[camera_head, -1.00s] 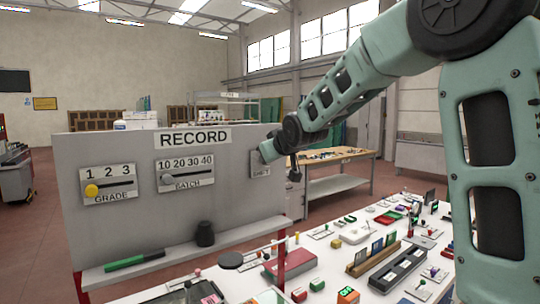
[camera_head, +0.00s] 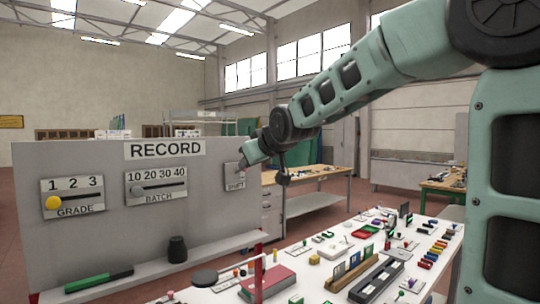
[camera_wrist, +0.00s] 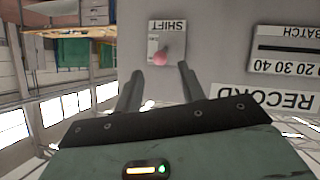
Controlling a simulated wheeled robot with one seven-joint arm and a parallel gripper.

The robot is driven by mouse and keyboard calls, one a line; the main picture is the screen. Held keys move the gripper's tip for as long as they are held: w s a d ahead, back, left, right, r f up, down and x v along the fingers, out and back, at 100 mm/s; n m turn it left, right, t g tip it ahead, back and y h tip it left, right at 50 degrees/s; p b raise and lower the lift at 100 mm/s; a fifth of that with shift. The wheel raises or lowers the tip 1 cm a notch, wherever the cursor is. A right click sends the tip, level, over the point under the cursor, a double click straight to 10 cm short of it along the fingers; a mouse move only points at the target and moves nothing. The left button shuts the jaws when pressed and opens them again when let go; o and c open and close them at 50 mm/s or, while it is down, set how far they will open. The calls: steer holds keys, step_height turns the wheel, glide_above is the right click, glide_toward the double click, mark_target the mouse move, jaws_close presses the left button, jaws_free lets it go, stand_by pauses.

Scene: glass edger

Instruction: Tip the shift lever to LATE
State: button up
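The shift lever's plate (camera_head: 236,184) is on the right end of the grey RECORD board, labelled SHIFT. The wrist view shows this plate (camera_wrist: 176,44) upside down, with the lever's pink-red knob (camera_wrist: 160,58). The plate's small position marks are too small to read, so I cannot tell which way the lever is tipped. My gripper (camera_head: 243,165) is at the plate's upper right edge in the head view. In the wrist view my gripper (camera_wrist: 160,68) is open, with a finger on either side of the knob's line. The knob appears just beyond the fingertips; contact is not visible.
The RECORD board (camera_head: 90,225) also carries a GRADE slider (camera_head: 53,202) with a yellow knob and a BATCH slider (camera_head: 138,191). A crowded white table (camera_head: 412,270) lies at the right.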

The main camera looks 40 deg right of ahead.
steer(key=p+v, duration=0.7)
steer(key=v, duration=0.1)
steer(key=shift+r+p, duration=0.3)
steer(key=shift+r, duration=0.2)
steer(key=shift+s+a+p, duration=0.15)
steer(key=shift+p, duration=0.45)
steer(key=s+p, duration=0.1)
steer(key=p, duration=0.3)
steer(key=s+p, duration=0.1)
steer(key=p, duration=0.2)
steer(key=shift+s+a+r+p, duration=0.1)
steer(key=shift+a+r+p, duration=0.1)
steer(key=shift+p, duration=0.2)
